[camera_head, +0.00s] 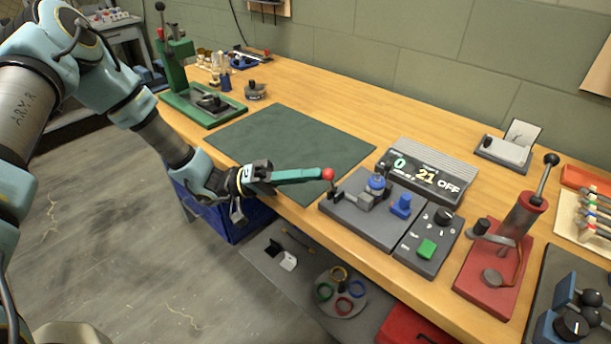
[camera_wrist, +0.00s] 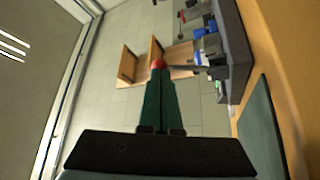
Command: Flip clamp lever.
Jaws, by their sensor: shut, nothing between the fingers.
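The clamp lever has a red ball knob (camera_head: 328,174) on a short dark stem. It stands at the left end of a grey clamp plate (camera_head: 350,222) near the table's front edge. A blue round part (camera_head: 376,183) and a blue block (camera_head: 401,205) sit on the same plate. My gripper (camera_head: 314,175) has green fingers pressed together with nothing between them, reaching from the left. Its tips are right beside the red knob, and I cannot tell if they touch. In the wrist view the knob (camera_wrist: 158,64) shows just past the closed fingertips (camera_wrist: 158,88).
A control box with a green button (camera_head: 426,249) and a display reading 0, 21, OFF (camera_head: 420,175) stand right of and behind the clamp. A red-based press (camera_head: 490,278) is farther right. The dark green mat (camera_head: 290,140) is clear. A blue bin (camera_head: 235,215) is below.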

